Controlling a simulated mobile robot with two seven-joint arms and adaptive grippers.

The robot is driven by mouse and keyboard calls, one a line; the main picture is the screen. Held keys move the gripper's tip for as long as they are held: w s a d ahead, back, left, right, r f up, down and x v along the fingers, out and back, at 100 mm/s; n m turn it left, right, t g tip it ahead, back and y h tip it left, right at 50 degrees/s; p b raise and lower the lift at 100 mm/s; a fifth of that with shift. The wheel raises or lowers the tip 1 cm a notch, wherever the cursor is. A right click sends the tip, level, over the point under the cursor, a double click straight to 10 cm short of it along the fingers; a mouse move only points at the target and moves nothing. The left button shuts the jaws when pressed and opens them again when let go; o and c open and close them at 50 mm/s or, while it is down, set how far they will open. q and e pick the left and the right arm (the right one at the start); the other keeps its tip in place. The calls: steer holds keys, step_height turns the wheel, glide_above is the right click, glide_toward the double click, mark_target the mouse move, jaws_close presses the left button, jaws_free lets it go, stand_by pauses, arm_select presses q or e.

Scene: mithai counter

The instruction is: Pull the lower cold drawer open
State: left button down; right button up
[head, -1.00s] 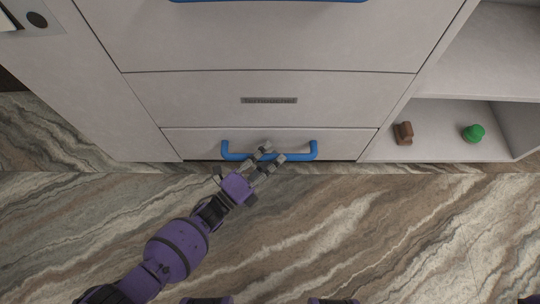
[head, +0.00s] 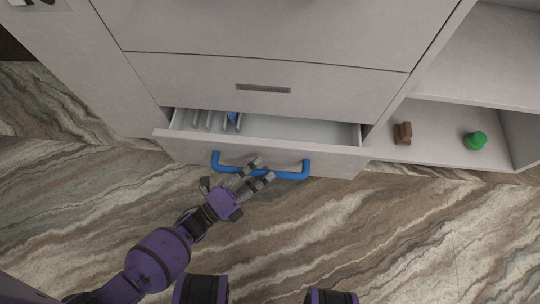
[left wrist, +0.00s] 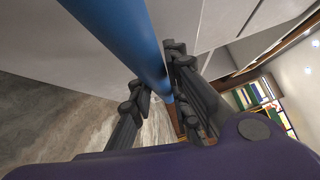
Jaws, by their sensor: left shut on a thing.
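The lower cold drawer (head: 335,153) stands partly open at the bottom of the pale cabinet in the head view. Its inside shows a pale floor, with several thin upright dividers and a small blue thing at the left. A blue bar handle (head: 292,175) runs along its front. My left gripper (head: 262,170) is shut on the handle near its middle. In the left wrist view the blue handle (left wrist: 140,45) passes between the fingers of the left gripper (left wrist: 160,90). My right gripper is not in view.
Closed drawer fronts (head: 300,90) rise above the open drawer. An open shelf at the right holds a small brown object (head: 403,133) and a green object (head: 475,141). The marbled floor (head: 400,240) before the drawer is clear apart from my own parts.

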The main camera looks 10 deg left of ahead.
arm_select(q)
steer(key=s, duration=2.1)
steer(key=shift+s+a+p, duration=0.15)
steer(key=shift+p, duration=0.2)
steer(key=c, duration=1.6)
jaws_free()
steer(key=shift+c, duration=0.2)
steer(key=v, duration=1.2)
steer(key=shift+f, duration=0.1)
